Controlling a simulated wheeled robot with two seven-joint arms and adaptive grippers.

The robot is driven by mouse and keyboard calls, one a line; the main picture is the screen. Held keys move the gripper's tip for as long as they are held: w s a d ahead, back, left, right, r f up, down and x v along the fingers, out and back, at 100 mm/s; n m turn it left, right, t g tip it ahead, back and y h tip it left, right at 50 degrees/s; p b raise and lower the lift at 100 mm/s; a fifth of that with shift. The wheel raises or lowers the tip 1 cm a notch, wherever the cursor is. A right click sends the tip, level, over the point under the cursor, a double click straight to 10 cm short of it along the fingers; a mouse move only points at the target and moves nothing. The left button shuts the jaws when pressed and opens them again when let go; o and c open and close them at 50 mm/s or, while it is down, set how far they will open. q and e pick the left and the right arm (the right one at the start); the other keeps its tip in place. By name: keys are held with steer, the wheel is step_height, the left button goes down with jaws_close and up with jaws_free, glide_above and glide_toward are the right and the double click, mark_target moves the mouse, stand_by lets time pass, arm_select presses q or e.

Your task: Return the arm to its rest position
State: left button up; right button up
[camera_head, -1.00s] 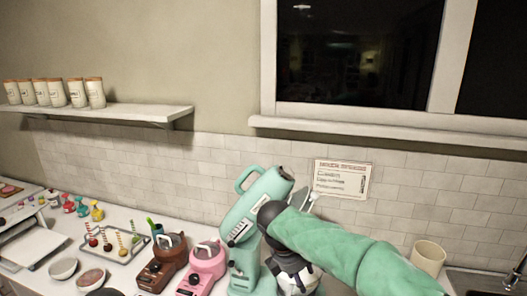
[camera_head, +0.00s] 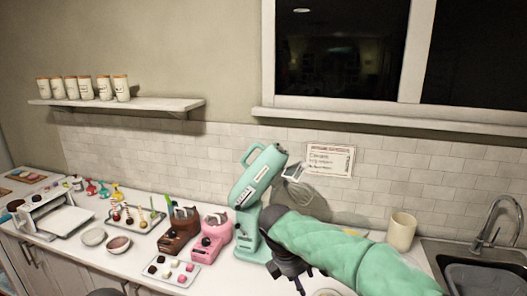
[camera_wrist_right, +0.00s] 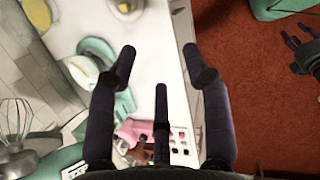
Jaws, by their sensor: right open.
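My right arm, in a green sleeve, comes in from the lower right in the head view. Its dark right gripper (camera_head: 290,270) is over the counter, just right of the teal mixer's base, and partly hidden by the forearm. In the right wrist view the fingers of the right gripper (camera_wrist_right: 158,65) are spread with nothing between them, above the white counter (camera_wrist_right: 150,42). A dark gripper-like shape (camera_wrist_right: 308,58) over the red floor at the right edge looks like my left gripper; its jaws are unclear.
The teal mixer (camera_head: 257,187) stands close left of the right gripper, head tilted up, its whisk (camera_wrist_right: 15,122) near the wrist view's left edge. Pink (camera_head: 212,236) and brown (camera_head: 180,232) machines and a sweets tray (camera_head: 180,283) are left. A beige canister (camera_head: 401,232) and sink (camera_head: 478,275) are right.

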steer(key=s+a+f+m+g+y+b, duration=0.1)
steer(key=s+f+m+y, duration=0.15)
steer(key=f, duration=1.25)
steer(key=s+a+f+m+g+y+b, duration=0.15)
steer(key=s+f+m, duration=0.25)
steer(key=f, duration=1.2)
arm_select(q)
steer(key=f, duration=0.1)
steer(key=f+b, duration=0.1)
steer(key=f, duration=0.1)
steer(key=f+b, duration=0.1)
steer(key=f, duration=0.1)
steer(key=shift+w, duration=0.35)
arm_select(e)
steer(key=s+d+f+m+y, duration=0.3)
steer(key=s+f+m, duration=1)
steer(key=s+f, duration=0.4)
steer(key=shift+s+f+m+t, duration=0.3)
steer(key=shift+s+m+t, duration=0.05)
steer(key=shift+s+t, duration=0.1)
